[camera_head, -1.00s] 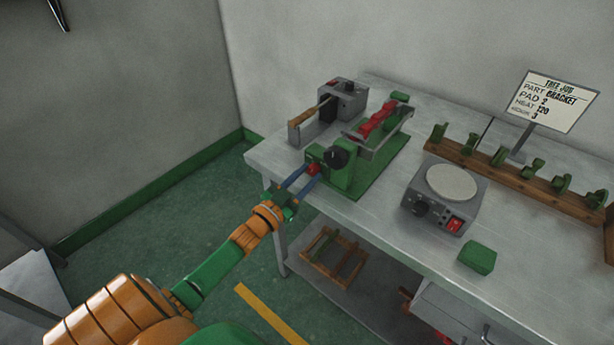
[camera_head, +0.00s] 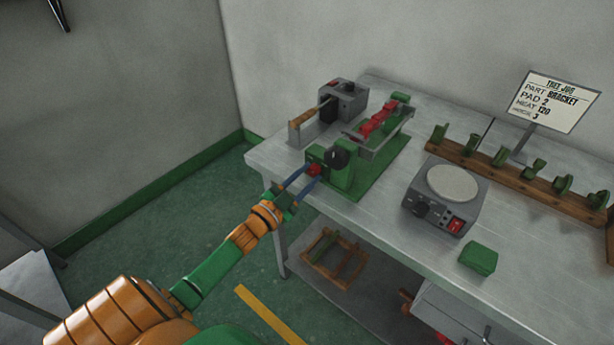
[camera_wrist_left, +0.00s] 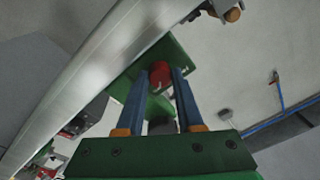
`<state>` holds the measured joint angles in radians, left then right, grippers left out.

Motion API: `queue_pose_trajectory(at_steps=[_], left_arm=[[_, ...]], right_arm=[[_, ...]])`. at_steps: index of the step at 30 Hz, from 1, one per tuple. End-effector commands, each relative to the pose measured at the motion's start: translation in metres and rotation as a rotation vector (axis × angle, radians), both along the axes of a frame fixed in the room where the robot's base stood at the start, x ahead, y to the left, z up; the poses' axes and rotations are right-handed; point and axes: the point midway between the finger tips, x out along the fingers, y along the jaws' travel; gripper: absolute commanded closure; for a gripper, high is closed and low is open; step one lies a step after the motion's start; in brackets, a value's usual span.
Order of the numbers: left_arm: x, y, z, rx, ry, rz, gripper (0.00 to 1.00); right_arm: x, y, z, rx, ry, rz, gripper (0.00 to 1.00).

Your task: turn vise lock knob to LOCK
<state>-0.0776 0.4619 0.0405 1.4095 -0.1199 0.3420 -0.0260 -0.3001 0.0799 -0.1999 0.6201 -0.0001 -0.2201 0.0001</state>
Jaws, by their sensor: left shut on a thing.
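In the left wrist view the red knob (camera_wrist_left: 160,72) sits between the fingertips against a green plate (camera_wrist_left: 180,62). I cannot read any lock marking. My right gripper is not in view.
Behind the vise is a grey box (camera_head: 346,97) with a wooden-handled tool. A hot plate (camera_head: 445,195), a green block (camera_head: 477,258), a wooden rack (camera_head: 520,180) and a job sign (camera_head: 556,100) are to the right. The floor (camera_head: 180,215) left of the bench is clear.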

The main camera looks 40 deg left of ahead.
Motion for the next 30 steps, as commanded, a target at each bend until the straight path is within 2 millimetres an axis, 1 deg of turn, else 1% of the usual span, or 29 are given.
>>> queue_pose_trajectory(at_steps=[4,5,6,7,8,16,18,20,27,30], left_arm=[[0.000,0.000,-0.002,0.001,0.005,0.000,1.00],[0.000,0.000,-0.002,0.000,0.005,0.000,0.59],[0.000,0.000,-0.002,0.000,0.004,0.001,0.48],[0.000,0.000,-0.002,0.000,0.004,0.000,0.40],[0.000,0.000,-0.002,0.000,0.004,0.000,0.34],[0.000,0.000,-0.001,-0.001,0.001,0.000,0.34],[-0.004,0.000,-0.002,-0.001,0.002,0.000,0.34],[-0.011,0.001,-0.002,-0.002,0.002,0.000,0.34],[-0.054,0.004,-0.007,-0.001,0.005,0.000,0.34],[-0.066,0.005,-0.008,-0.001,0.004,0.001,0.34]], right_arm=[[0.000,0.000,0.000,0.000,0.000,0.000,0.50],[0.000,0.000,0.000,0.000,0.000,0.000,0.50],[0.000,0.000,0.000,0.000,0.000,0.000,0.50],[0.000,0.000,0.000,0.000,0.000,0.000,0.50],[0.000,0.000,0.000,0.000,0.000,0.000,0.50],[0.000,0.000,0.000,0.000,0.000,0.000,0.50],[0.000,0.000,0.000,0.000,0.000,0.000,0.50],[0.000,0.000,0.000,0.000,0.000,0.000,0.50],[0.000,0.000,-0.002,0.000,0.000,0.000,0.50],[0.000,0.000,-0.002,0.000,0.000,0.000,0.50]])
